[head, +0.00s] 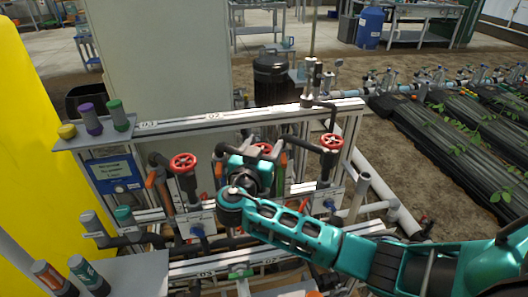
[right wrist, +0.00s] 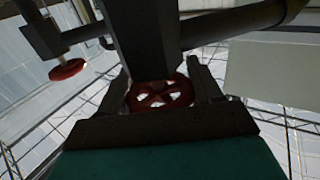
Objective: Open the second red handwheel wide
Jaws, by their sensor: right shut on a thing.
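Three red handwheels stand in a row on the skid: the left one (head: 183,163), the second, middle one (head: 263,147), and the right one (head: 332,142). My right gripper (head: 257,160) is at the second handwheel and hides most of it in the head view. In the right wrist view the second handwheel (right wrist: 160,94) sits between the two dark fingers of my right gripper (right wrist: 162,86), which is shut on it. Another red handwheel (right wrist: 67,70) shows at the left there, apart from the fingers. My left gripper is not in view.
Upright pipes and the skid's aluminium rail (head: 215,118) surround the handwheels. Coloured-cap bottles (head: 91,119) stand on the shelf at left. A blue-labelled box (head: 118,180) hangs below them. A black tank (head: 271,78) stands behind. Planted beds (head: 440,130) lie at right.

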